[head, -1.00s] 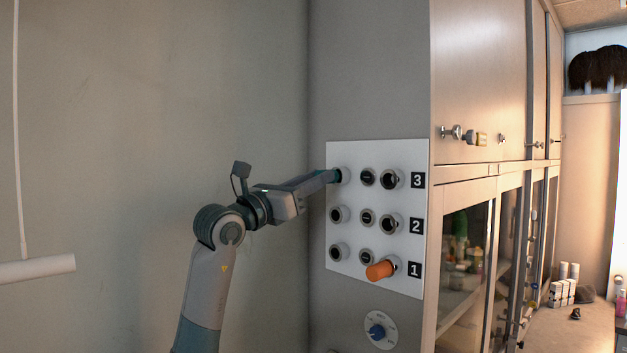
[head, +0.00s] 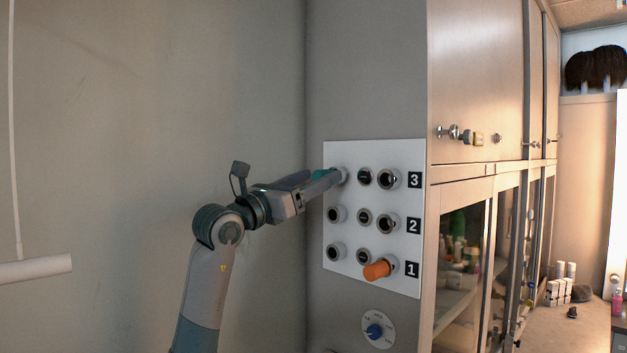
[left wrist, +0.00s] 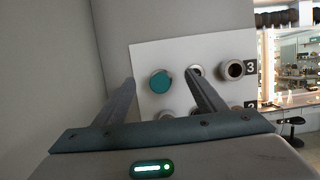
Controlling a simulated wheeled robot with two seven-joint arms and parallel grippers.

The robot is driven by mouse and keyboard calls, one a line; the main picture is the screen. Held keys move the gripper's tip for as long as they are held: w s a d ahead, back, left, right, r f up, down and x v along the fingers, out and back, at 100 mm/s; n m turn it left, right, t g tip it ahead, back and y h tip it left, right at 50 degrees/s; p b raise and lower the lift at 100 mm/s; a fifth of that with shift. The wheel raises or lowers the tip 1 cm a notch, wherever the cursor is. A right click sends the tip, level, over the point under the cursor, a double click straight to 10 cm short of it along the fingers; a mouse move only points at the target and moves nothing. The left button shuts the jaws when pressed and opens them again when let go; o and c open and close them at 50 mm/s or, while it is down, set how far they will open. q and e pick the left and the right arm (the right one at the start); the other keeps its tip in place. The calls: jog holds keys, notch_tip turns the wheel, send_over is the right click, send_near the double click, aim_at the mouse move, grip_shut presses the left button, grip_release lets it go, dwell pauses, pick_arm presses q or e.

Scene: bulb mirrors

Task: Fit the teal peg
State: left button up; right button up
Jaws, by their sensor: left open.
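The teal peg (left wrist: 161,82) sits in the top left socket of the white panel, in row 3; its round end faces me in the left wrist view. In the head view a little of its teal side (head: 322,174) shows between my fingers. My left gripper (head: 334,175) is open at that socket, with one finger on each side of the peg and a gap to it in the left wrist view. How deep the peg sits is hard to tell. The white panel (head: 349,238) has three numbered rows of round sockets. My right gripper is out of view.
An orange peg (head: 376,270) sticks out of the row 1 socket nearest the number. A blue dial (head: 374,331) is below the panel. Cabinets with knobs (head: 480,80) stand to the right. The grey wall on the left is bare beside my arm.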

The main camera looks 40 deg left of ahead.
pick_arm(q)
jog(key=shift+s+f, duration=0.1)
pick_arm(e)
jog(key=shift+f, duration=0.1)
pick_arm(q)
jog(key=shift+b+v, duration=1.25)
jog(key=shift+v, duration=0.3)
jog(key=shift+b+v, duration=0.9)
jog(key=shift+v, duration=0.4)
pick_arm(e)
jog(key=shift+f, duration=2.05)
